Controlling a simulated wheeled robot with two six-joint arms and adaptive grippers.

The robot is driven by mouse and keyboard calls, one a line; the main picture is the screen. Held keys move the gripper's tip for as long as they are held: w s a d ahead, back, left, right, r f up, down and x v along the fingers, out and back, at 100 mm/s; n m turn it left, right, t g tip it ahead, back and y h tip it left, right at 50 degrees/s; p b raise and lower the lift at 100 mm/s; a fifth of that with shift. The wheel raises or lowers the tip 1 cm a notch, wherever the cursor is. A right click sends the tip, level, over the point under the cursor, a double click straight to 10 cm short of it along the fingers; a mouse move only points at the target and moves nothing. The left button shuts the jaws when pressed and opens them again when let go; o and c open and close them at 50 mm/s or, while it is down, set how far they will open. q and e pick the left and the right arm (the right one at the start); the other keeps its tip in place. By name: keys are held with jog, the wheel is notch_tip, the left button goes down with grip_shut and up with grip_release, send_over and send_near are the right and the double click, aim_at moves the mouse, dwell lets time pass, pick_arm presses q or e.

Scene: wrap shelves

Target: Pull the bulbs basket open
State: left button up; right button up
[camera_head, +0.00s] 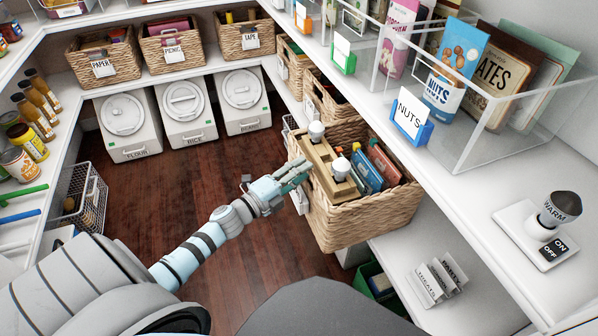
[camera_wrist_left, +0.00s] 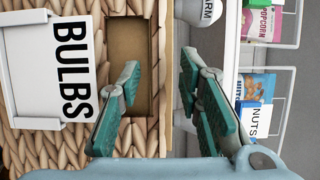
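The bulbs basket (camera_head: 365,217) is a woven basket standing out from the shelf on the right, with white bulbs, a tan cardboard box and colored packets inside. Its front shows in the left wrist view with a white BULBS label (camera_wrist_left: 48,70) and a dark-edged handle opening. My left gripper (camera_head: 292,174) is at the front of the basket near its top edge. In the left wrist view its teal fingers (camera_wrist_left: 165,105) are spread, one over the handle opening, the other past the rim. I cannot tell whether they touch. My right gripper is not in view.
Clear bins with NUTS packets (camera_head: 410,113) stand on the shelf above and behind the basket. White FLOUR, RICE and BEANS containers (camera_head: 186,112) line the back. A wire basket (camera_head: 82,198) sits at left. The wooden floor (camera_head: 200,180) between is clear.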

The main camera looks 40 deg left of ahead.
pick_arm(q)
jog(key=v, duration=1.2)
